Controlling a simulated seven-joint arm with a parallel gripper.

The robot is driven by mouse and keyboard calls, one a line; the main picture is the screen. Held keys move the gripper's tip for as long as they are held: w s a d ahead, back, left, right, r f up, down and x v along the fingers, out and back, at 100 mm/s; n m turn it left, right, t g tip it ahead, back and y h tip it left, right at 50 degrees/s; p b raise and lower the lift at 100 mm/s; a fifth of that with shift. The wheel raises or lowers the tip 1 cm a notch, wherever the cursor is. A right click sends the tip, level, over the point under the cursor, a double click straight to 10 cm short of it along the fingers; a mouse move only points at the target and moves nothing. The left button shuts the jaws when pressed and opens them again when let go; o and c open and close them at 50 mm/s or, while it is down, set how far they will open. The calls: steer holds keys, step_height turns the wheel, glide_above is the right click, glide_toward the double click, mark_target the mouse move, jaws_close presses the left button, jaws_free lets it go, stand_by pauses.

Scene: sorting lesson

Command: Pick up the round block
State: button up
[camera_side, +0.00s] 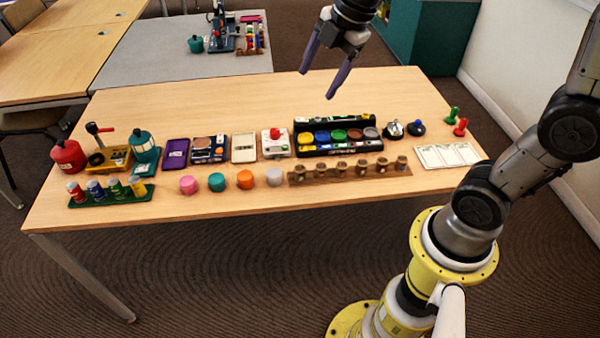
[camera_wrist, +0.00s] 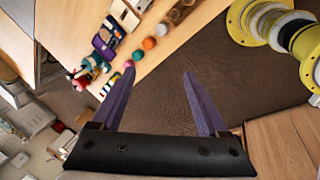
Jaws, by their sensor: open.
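Several round blocks stand in a row near the front edge of the table: a pink one (camera_side: 188,185), a teal one (camera_side: 217,182), an orange one (camera_side: 245,179) and a light grey one (camera_side: 274,177). In the wrist view the orange block (camera_wrist: 149,43), the teal block (camera_wrist: 137,55) and the pink block (camera_wrist: 129,64) show small beyond the left fingertip. My gripper (camera_side: 322,78) is open and empty, high above the back of the table. Its two purple fingers (camera_wrist: 160,75) are spread wide in the wrist view. It is well apart from the blocks.
A wooden peg rack (camera_side: 315,177) stands right of the blocks, and a green rack of colored cylinders (camera_side: 108,199) left of them. Behind are a purple case (camera_side: 176,153), a button box (camera_side: 276,143) and a black paint tray (camera_side: 367,145). The table's back strip (camera_side: 190,105) is clear.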

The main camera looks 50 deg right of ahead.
steer(key=w+d+f+n+g, duration=0.2)
steer(key=w+f, duration=0.4)
glide_above(300, 168)
steer(key=s+d+x, duration=0.1)
steer(key=x, duration=0.6)
steer(key=f, duration=0.5)
steer(key=f+g, duration=0.1)
steer(key=f, duration=0.3)
steer(key=d+f+g+y, duration=0.1)
steer(key=f, duration=0.4)
steer(key=shift+s+f, duration=0.2)
steer(key=shift+f, duration=0.1)
steer(key=shift+a+f, duration=0.25)
steer(key=shift+f, duration=0.8)
steer(key=shift+a+f, duration=0.25)
steer(key=shift+f, duration=0.8)
steer(key=shift+a+f, duration=0.25)
steer(key=shift+f, duration=0.75)
jaws_close()
